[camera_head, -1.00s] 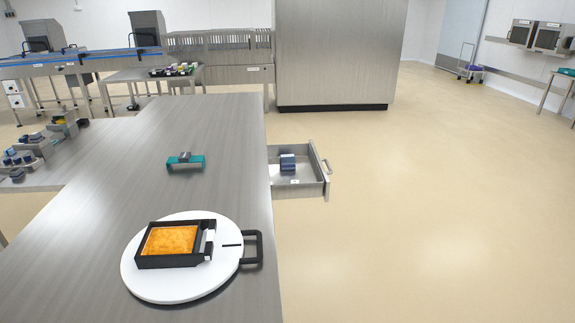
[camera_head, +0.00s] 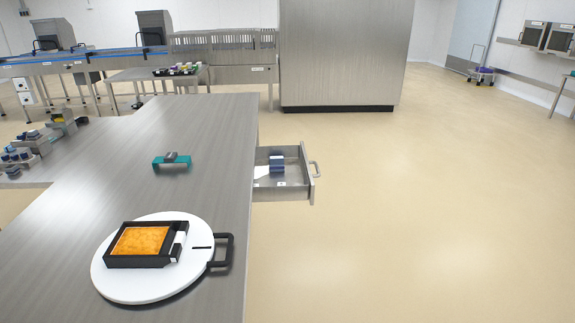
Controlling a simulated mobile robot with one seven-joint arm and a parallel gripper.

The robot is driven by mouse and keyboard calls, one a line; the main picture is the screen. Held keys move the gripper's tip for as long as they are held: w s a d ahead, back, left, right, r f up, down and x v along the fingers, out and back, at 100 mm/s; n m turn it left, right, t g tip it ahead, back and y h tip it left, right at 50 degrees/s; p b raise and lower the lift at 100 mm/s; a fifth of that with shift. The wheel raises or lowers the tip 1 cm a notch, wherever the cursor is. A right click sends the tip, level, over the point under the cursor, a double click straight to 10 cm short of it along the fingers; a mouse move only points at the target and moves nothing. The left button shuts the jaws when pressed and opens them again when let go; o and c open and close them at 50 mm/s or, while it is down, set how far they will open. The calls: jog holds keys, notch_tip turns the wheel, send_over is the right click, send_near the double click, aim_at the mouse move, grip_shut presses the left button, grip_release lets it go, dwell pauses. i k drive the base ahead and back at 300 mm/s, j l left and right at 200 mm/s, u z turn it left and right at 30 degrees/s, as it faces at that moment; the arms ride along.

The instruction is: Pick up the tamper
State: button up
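No object can be named as the tamper with certainty. A teal piece with a grey block on top (camera_head: 172,161) lies on the steel table (camera_head: 210,130), towards its right side. A dark blue-grey block (camera_head: 277,165) stands in the open drawer (camera_head: 298,181) at the table's right edge. Either could be the tamper; they are too small to tell. My gripper is not in view.
A round white board (camera_head: 130,288) with a black handle lies at the table's near edge. It bears a black tray (camera_head: 112,261) with orange food. Small blocks (camera_head: 20,153) sit at the far left. The floor (camera_head: 430,210) right of the table is clear.

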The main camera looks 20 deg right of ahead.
aim_at(276, 164)
jog(key=l, duration=1.05)
jog(key=i+l, duration=0.1)
jog(key=l, duration=0.25)
jog(key=i+l, duration=0.15)
jog(key=l, duration=0.2)
jog(key=i+l, duration=0.1)
jog(key=l, duration=0.2)
jog(key=i+l, duration=0.9)
jog(key=i, duration=0.2)
jog(key=i+l, duration=0.2)
jog(key=i, duration=0.15)
jog(key=i+l, duration=0.15)
jog(key=i, duration=0.25)
jog(key=i+j, duration=0.25)
jog(key=i+u, duration=0.05)
jog(key=i, duration=0.05)
